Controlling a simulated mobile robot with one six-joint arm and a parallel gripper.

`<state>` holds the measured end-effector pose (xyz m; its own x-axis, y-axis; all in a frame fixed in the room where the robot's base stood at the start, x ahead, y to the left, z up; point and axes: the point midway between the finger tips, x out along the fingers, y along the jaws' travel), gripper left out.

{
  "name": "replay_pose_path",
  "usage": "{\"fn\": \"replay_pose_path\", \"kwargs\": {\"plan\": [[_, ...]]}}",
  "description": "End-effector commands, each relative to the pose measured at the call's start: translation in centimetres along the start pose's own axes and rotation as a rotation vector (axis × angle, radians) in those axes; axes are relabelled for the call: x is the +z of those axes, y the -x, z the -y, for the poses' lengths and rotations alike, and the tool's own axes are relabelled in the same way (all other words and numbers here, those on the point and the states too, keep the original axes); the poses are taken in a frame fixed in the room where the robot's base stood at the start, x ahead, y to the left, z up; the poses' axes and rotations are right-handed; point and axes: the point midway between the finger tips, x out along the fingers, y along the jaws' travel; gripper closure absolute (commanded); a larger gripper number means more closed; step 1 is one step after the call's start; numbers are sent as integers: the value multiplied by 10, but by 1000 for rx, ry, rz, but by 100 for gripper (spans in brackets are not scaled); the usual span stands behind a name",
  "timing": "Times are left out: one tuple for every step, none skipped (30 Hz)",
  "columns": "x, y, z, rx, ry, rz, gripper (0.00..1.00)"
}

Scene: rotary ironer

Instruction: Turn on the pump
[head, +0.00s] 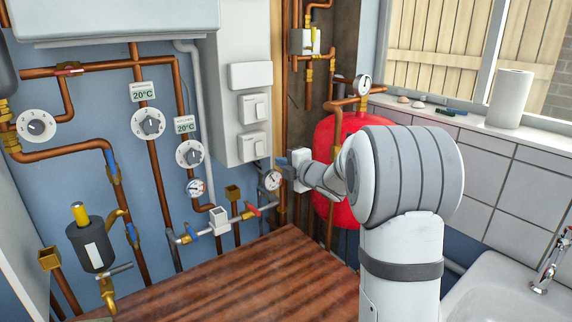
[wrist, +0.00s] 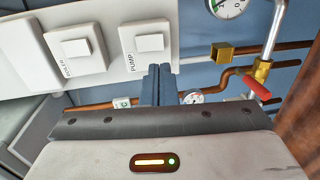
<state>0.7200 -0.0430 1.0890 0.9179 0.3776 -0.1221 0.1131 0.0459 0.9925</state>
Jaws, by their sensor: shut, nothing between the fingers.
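The pump switch (wrist: 150,43) is a white square plate with a raised rocker, labelled PUMP in the wrist view. It appears to be the lower switch (head: 252,146) on the white wall box in the head view. Whether it is on or off I cannot tell. My gripper (wrist: 158,72) is shut and empty, its blue fingers together. In the head view my gripper (head: 283,161) is just right of the switch; contact is not evident.
A pressure gauge (head: 272,180), a red valve handle (head: 252,208), copper pipes and a red tank (head: 345,135) are close by.

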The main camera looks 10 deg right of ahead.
Motion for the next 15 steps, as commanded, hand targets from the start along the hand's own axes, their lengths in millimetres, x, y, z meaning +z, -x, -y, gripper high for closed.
{"fn": "replay_pose_path", "kwargs": {"plan": [[-1,-13,0,-1,0,-4,100],[-1,-20,-1,-1,0,-4,100],[-1,-28,0,-1,0,-3,100],[-1,-35,-1,-1,0,-3,100],[-1,-41,-1,-1,1,-3,100],[-1,-48,-1,-1,1,-3,100],[-1,-54,-1,-1,1,-3,100],[-1,-59,-1,-1,0,-3,100],[-1,-65,-1,-1,0,-2,100],[-1,-69,-1,-1,0,-2,100],[-1,-73,-1,-1,0,-2,100],[-1,-77,-1,0,1,-2,100],[-1,-79,-1,0,1,-2,100],[-1,-82,-1,0,1,-2,100],[-1,-84,0,0,1,-2,100]]}}
